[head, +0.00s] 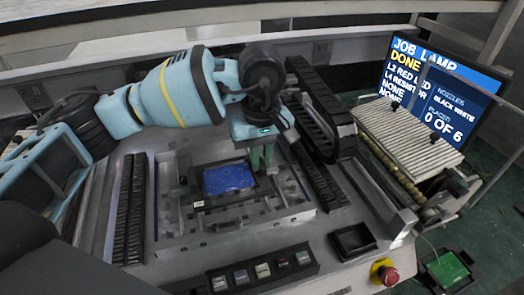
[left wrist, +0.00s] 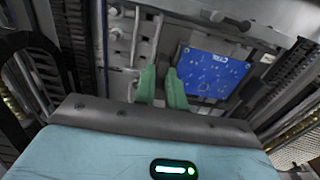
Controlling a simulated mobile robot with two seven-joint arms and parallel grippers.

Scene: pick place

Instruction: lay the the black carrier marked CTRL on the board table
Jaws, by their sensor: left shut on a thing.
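A blue board (head: 228,178) lies in a dark carrier with a small white label (head: 198,204) at its near left corner; the lettering is too small to read. The blue board also shows in the left wrist view (left wrist: 212,73). My left gripper (head: 262,158) points down at the carrier's far right edge, its green fingers (left wrist: 163,88) shut on that edge. The fingers hide part of the edge. The grey board table (head: 240,222), a slotted metal frame, lies beneath and around the carrier. I cannot tell whether the carrier touches it. My right gripper is out of view.
Black rails (head: 130,208) flank the frame. A button panel (head: 262,270), an empty black tray (head: 352,241) and a red stop knob (head: 384,272) are in front. A ribbed feeder (head: 410,135) and a screen (head: 440,90) reading "0 OF 6" stand right.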

